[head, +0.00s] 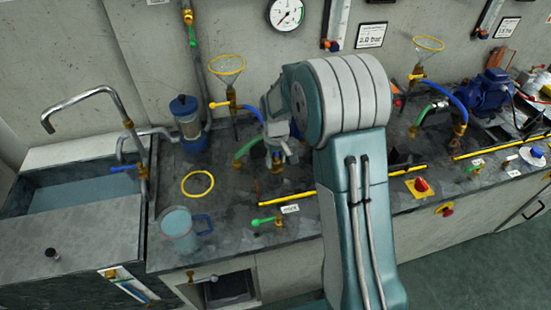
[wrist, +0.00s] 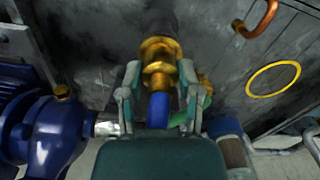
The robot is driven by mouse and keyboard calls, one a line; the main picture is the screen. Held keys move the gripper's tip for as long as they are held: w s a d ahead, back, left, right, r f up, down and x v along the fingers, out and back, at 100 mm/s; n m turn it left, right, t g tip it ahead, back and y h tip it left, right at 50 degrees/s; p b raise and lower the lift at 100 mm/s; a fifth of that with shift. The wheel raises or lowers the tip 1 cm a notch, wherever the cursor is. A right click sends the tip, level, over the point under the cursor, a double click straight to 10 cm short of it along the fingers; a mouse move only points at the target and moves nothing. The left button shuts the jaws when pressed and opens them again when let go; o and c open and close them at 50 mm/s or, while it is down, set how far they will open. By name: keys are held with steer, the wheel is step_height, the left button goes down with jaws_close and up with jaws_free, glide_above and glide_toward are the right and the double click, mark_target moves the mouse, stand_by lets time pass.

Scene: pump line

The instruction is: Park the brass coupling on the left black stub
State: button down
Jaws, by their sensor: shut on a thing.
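The brass coupling (wrist: 158,62) sits between the two fingers of my gripper (wrist: 158,80) in the wrist view, with a blue hose (wrist: 159,108) running from its near end. The fingers are shut on it. A black stub (wrist: 160,16) lies in line with the coupling's far end. They look touching or overlapping, but I cannot tell whether the coupling is on the stub. In the head view my gripper (head: 278,146) is low over the bench, left of my arm, and mostly hides the coupling. I cannot make out the stubs clearly there.
A green hose (head: 246,147) and a blue-capped canister (head: 188,122) stand left of my gripper. A yellow ring (head: 198,184) and a jug (head: 180,229) are on the bench's front left. A glass funnel (head: 228,72) stands behind. A blue pump (wrist: 55,135) is at left in the wrist view.

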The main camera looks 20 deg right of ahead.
steer(key=shift+f, duration=0.25)
steer(key=shift+c, duration=1)
jaws_free()
steer(key=shift+r, duration=3.05)
step_height(320, 180, up, 12)
steer(key=shift+w, duration=0.1)
